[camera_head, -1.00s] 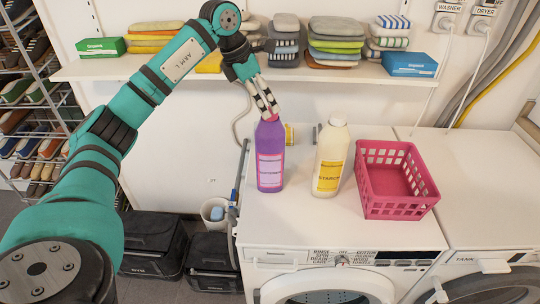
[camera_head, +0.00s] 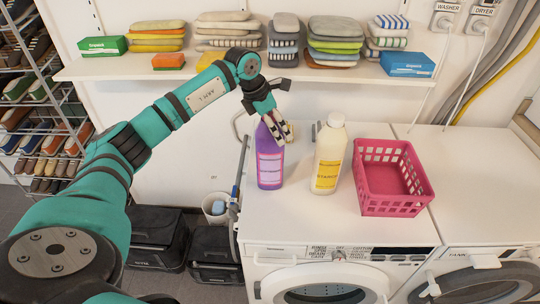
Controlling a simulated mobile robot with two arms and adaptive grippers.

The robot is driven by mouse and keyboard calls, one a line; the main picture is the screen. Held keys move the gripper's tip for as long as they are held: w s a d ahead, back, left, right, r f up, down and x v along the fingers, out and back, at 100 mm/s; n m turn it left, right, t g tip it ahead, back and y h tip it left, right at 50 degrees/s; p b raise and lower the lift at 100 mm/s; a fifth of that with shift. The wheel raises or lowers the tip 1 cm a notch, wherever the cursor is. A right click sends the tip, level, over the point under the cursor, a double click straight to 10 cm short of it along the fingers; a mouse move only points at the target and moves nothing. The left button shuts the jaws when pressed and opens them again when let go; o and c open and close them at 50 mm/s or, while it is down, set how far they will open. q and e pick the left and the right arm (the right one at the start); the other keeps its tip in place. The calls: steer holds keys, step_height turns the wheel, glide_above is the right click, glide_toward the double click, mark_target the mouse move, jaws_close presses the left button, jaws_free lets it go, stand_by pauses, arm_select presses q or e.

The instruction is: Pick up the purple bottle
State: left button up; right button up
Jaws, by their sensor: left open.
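The purple bottle (camera_head: 270,165) stands upright on top of the washer, at its left rear, with a pale label facing me. My left gripper (camera_head: 281,140) reaches down from above, its fingers pointing down over the bottle's neck and upper part. The fingers hide the cap and the neck. The gripper is open, and I cannot tell whether a finger touches the bottle. My right gripper is not in view.
A cream bottle with a yellow label (camera_head: 329,158) stands close to the right of the purple one. A pink basket (camera_head: 391,207) sits further right. A wall shelf (camera_head: 230,70) with folded cloths runs behind my left arm. The washer top (camera_head: 300,220) in front is clear.

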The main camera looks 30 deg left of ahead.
arm_select(q)
steer(key=c, duration=1.8)
steer(key=shift+r, duration=0.15)
jaws_close()
steer(key=shift+r, duration=0.15)
